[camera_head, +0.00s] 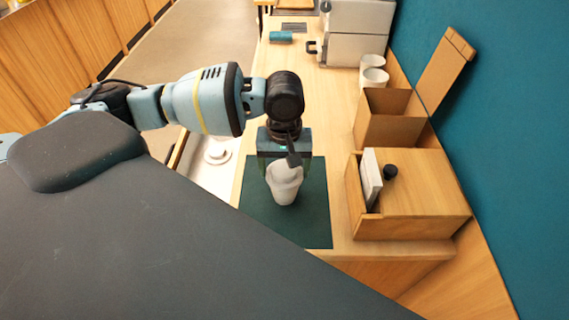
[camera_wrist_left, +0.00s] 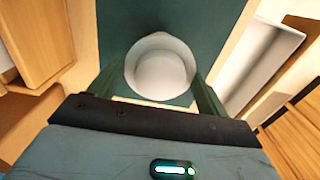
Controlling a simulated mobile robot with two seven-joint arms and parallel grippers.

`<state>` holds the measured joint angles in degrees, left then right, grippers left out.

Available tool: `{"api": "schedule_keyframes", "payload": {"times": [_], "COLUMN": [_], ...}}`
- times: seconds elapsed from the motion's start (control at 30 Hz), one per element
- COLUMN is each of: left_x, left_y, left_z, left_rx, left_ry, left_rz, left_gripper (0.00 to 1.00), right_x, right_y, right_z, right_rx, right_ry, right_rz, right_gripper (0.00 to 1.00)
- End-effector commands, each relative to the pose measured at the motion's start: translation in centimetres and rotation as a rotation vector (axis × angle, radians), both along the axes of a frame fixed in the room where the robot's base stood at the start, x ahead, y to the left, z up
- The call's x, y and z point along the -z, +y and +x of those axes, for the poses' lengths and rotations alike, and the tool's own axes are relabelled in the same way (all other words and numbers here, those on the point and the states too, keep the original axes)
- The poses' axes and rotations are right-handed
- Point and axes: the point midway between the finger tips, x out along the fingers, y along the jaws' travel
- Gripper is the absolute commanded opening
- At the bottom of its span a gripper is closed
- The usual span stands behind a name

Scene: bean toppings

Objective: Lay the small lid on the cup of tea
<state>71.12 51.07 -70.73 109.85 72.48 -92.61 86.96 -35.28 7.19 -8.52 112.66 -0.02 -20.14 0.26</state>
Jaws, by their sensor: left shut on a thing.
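The white cup (camera_head: 286,191) stands upright on the dark green mat (camera_head: 318,224). My left gripper (camera_head: 285,161) is directly above the cup, pointing down. In the left wrist view the gripper (camera_wrist_left: 160,80) has a finger on each side of a round white disc, which looks like the small lid (camera_wrist_left: 160,74). The lid is over the cup's mouth, and a pale rim (camera_wrist_left: 160,40) shows behind it. Whether the lid touches the cup, I cannot tell. The tea is hidden. My right gripper is not in view.
A wooden box (camera_head: 425,190) with a black knob stands right of the mat. Behind it are an open brown box (camera_head: 385,130) and white cups (camera_head: 374,77). A white basin (camera_head: 205,180) is at the left. The counter behind the mat is mostly clear.

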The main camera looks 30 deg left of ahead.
Motion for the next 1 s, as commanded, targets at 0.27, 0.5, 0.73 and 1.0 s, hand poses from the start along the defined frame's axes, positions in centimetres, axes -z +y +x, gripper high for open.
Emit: {"api": "schedule_keyframes", "payload": {"times": [0.27, 0.5, 0.73, 1.0], "left_x": [0.0, 0.0, -0.1, 0.0], "left_y": [0.0, 0.0, 0.0, 0.0], "left_z": [0.0, 0.0, 0.0, -0.1], "left_rx": [0.000, 0.000, 0.000, 0.000], "left_ry": [0.000, 0.000, 0.000, 0.000], "left_rz": [0.000, 0.000, 0.000, 0.000], "left_gripper": [0.57, 0.57, 0.57, 0.57], "right_x": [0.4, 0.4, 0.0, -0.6], "right_y": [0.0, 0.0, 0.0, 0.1], "right_z": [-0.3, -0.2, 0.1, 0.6], "right_rx": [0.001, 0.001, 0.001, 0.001], "right_ry": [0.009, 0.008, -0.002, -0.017], "right_rz": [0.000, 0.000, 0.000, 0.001], "right_gripper": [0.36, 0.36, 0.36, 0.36]}}
